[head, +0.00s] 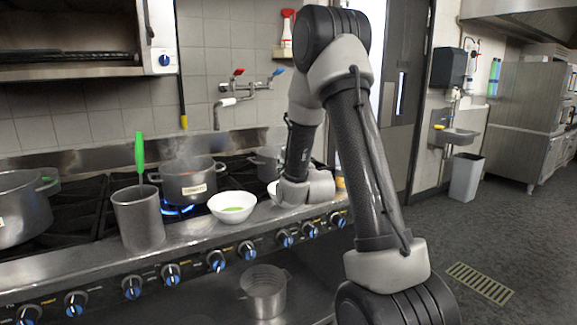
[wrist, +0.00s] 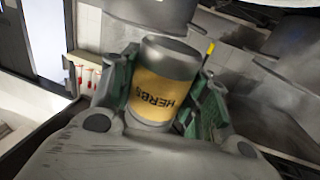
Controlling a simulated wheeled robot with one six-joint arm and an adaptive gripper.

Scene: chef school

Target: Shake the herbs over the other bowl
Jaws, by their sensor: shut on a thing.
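In the wrist view my gripper (wrist: 160,92) is shut on the herbs shaker (wrist: 168,72), a grey cylinder with a yellow label reading HERBS, its lettering upside down in this view. My gripper's fingers are hidden there behind my wrist. A small yellowish patch (head: 340,184) shows right of the wrist, perhaps the shaker. I cannot tell its exact place over the bowls.
A steaming pot (head: 187,182) sits over a blue flame behind the first bowl. A metal canister (head: 138,218) with a green-handled utensil (head: 139,152) stands left. A large pot (head: 22,211) is far left. A tap (head: 238,88) is on the wall.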

